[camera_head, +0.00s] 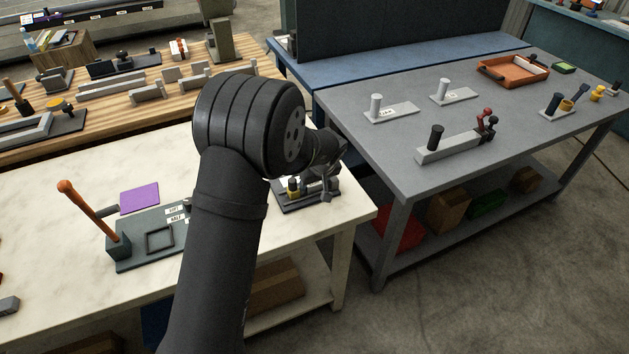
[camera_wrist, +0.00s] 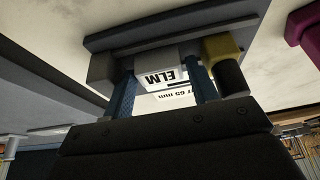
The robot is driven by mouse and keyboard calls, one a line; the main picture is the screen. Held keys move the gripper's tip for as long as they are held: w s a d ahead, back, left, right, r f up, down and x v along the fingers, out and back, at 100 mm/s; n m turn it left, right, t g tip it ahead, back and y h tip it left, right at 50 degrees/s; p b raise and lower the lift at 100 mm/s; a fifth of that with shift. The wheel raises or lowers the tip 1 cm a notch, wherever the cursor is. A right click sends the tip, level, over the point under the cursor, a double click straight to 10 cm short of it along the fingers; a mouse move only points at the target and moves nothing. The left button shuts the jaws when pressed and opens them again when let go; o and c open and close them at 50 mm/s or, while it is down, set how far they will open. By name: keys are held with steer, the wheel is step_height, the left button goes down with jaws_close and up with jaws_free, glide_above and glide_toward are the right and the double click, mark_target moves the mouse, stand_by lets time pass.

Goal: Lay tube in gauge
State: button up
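The gauge (camera_wrist: 174,38) fills the upper middle of the wrist view, with a dark base, grey blocks and a yellow collar with a black end (camera_wrist: 226,66). In the head view it is a small dark fixture (camera_head: 293,206) at the right end of the white table. My gripper (camera_wrist: 160,72) is right at the gauge, its two blue fingers apart. I cannot make out a separate tube there. In the head view my arm hides part of the gauge.
A green fixture (camera_head: 140,254) with an orange-handled lever (camera_head: 88,211) and a purple pad (camera_head: 139,197) lie left on the white table (camera_head: 50,285). A grey table (camera_head: 380,160) at right bears upright posts, a long block and an orange tray (camera_head: 513,82). A gap separates the tables.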

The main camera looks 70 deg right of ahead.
steer(key=v, duration=1.2)
steer(key=shift+r, duration=0.15)
steer(key=x, duration=1.2)
steer(key=shift+f, duration=0.2)
step_height(320, 180, up, 2)
steer(key=shift+r, duration=0.4)
